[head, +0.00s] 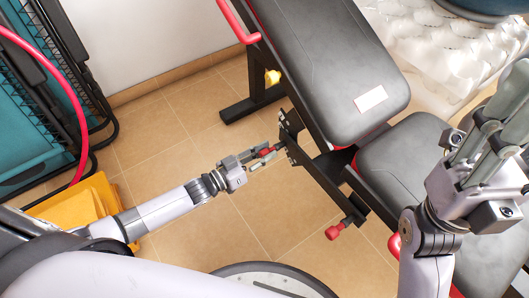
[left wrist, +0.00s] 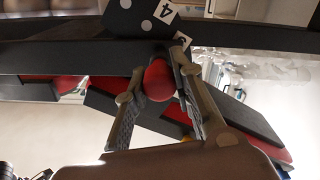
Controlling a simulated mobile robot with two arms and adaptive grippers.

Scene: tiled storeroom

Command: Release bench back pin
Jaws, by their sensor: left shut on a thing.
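The weight bench has a black padded back (head: 325,60) with a white label, and a separate black seat (head: 405,160). The back pin's red knob (head: 265,152) sits beside a dark bracket on the bench frame. My left gripper (head: 264,156) is shut on this knob, coming from the left. In the left wrist view the round red knob (left wrist: 159,80) lies between the two fingers, below a dark plate marked with a number. The pin's shaft is hidden. My right gripper (head: 503,120) is raised at the right edge, over the seat side; its finger opening is unclear.
Another red knob (head: 333,232) sticks out low on the bench frame. A yellow knob (head: 272,77) is near the rear leg. Teal folded equipment (head: 35,120) and a yellow object (head: 75,203) stand at left. Tiled floor (head: 160,130) is clear between them and the bench.

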